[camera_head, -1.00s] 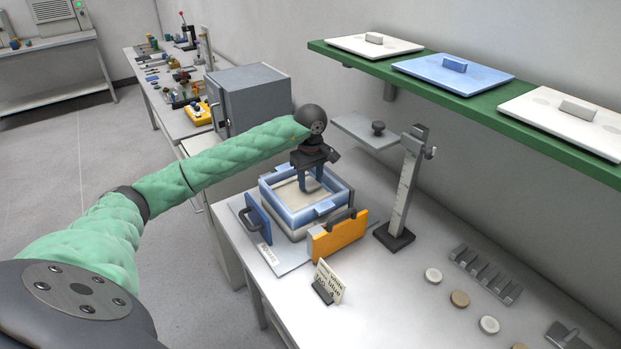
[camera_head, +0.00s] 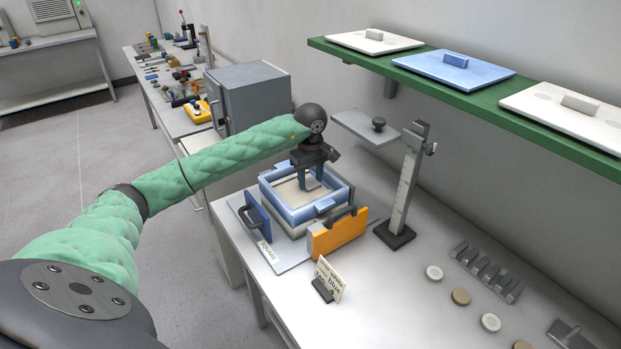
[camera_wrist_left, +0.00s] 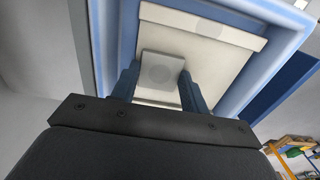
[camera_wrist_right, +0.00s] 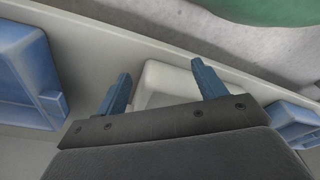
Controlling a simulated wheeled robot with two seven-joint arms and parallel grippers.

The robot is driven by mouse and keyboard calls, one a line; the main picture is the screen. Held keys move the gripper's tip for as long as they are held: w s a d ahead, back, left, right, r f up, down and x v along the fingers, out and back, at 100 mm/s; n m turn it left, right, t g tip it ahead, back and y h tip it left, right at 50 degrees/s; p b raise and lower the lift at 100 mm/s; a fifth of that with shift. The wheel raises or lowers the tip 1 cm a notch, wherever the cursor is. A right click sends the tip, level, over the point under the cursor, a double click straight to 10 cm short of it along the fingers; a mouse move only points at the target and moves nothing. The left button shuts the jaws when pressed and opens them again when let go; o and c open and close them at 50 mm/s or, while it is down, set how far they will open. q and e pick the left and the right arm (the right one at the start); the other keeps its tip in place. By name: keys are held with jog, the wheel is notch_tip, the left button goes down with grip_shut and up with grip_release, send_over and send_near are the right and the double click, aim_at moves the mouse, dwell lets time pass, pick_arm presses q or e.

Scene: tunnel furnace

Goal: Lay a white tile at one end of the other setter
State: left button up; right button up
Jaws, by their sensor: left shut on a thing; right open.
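My left gripper (camera_head: 311,182) reaches down into a blue-walled box (camera_head: 269,199) on the bench. In the left wrist view its fingers are shut on a small pale squarish block (camera_wrist_left: 161,68), over the cream floor (camera_wrist_left: 215,48) of the box. A long pale strip (camera_wrist_left: 200,25) lies along the far end there. Whether the block touches the floor I cannot tell. My right gripper (camera_wrist_right: 158,86) is open, outside the head view. In its wrist view a white block (camera_wrist_right: 163,78) shows between and beyond the fingers.
A blue handled panel (camera_head: 256,216) and an orange handled panel (camera_head: 338,234) stand beside the box. A grey post (camera_head: 404,190) stands right of it. A written card (camera_head: 329,277) and several round discs (camera_head: 460,296) are nearer. Handled plates (camera_head: 453,72) lie on the green shelf.

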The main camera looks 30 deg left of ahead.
pick_arm(q)
jog(key=o, duration=1.1)
jog(key=shift+c, duration=0.2)
jog(key=shift+r+b, duration=0.4)
jog(key=shift+r, duration=0.2)
pick_arm(e)
jog(key=shift+f, duration=0.35)
pick_arm(q)
notch_tip(320, 180, up, 4)
jog(key=shift+r+b, duration=0.25)
jog(key=shift+b, duration=0.55)
pick_arm(e)
jog(key=shift+f, duration=0.85)
pick_arm(q)
jog(key=shift+r, duration=0.9)
pick_arm(e)
jog(key=shift+f, duration=0.2)
jog(key=shift+s+a, duration=0.1)
